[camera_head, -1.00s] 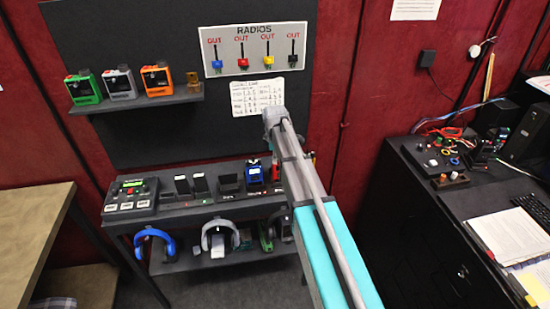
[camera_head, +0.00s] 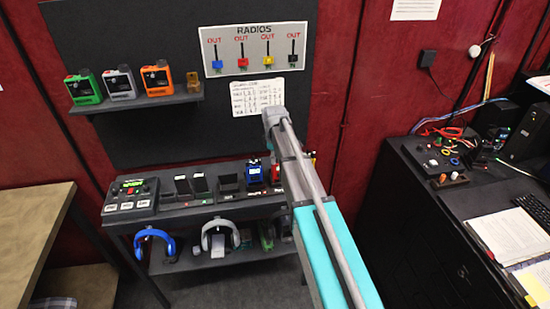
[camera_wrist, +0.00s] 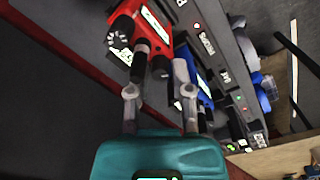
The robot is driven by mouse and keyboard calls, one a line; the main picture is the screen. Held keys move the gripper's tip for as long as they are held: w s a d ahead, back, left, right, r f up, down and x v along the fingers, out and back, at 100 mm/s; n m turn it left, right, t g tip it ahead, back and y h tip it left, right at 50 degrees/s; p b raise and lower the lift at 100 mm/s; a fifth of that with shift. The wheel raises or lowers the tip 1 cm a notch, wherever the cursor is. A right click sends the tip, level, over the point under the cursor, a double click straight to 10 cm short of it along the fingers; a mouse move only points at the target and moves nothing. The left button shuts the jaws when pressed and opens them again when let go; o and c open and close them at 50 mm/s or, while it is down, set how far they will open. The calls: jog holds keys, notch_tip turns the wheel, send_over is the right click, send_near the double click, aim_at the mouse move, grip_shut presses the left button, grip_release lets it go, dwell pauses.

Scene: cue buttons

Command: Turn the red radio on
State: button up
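The red radio (camera_wrist: 168,32) is in the upper middle of the wrist view, with black knobs, a stubby antenna and a light display. In the head view only a sliver of red (camera_head: 276,174) shows beside my arm. My gripper (camera_wrist: 159,98) is open and empty. Its two fingers are apart and point toward the top of the red radio. The left finger's tip lies close to the antenna; I cannot tell whether it touches. My gripper is hidden behind my arm in the head view.
A blue radio (camera_wrist: 200,88) stands close to the right finger; it also shows in the head view (camera_head: 254,173). Both are on the charging shelf (camera_head: 185,214). Green, grey and orange radios sit on an upper wall shelf (camera_head: 140,103). Headphones (camera_head: 219,232) hang below.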

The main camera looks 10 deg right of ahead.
jog(key=shift+o, duration=1.2)
jog(key=shift+n, duration=0.5)
jog(key=n, duration=0.3)
jog(key=shift+n, duration=0.3)
notch_tip(320, 180, up, 14)
jog(key=p, duration=1.4)
jog(key=s+f+m+b, duration=0.2)
jog(key=s+m, duration=0.7)
jog(key=s, duration=0.5)
jog(key=s+f+m+b, duration=0.4)
jog(key=s+f+b, duration=0.1)
jog(key=s, duration=0.1)
jog(key=s+f+m+b, duration=0.1)
jog(key=s+f+b, duration=0.1)
jog(key=f+b, duration=1.1)
jog(key=s+f+m+b, duration=0.1)
jog(key=s+f+b, duration=0.1)
jog(key=f+b, duration=1)
jog(key=shift+s+d+f+m+b, duration=0.15)
jog(key=shift+s+f+m+b, duration=0.15)
jog(key=shift+s+f+b, duration=0.1)
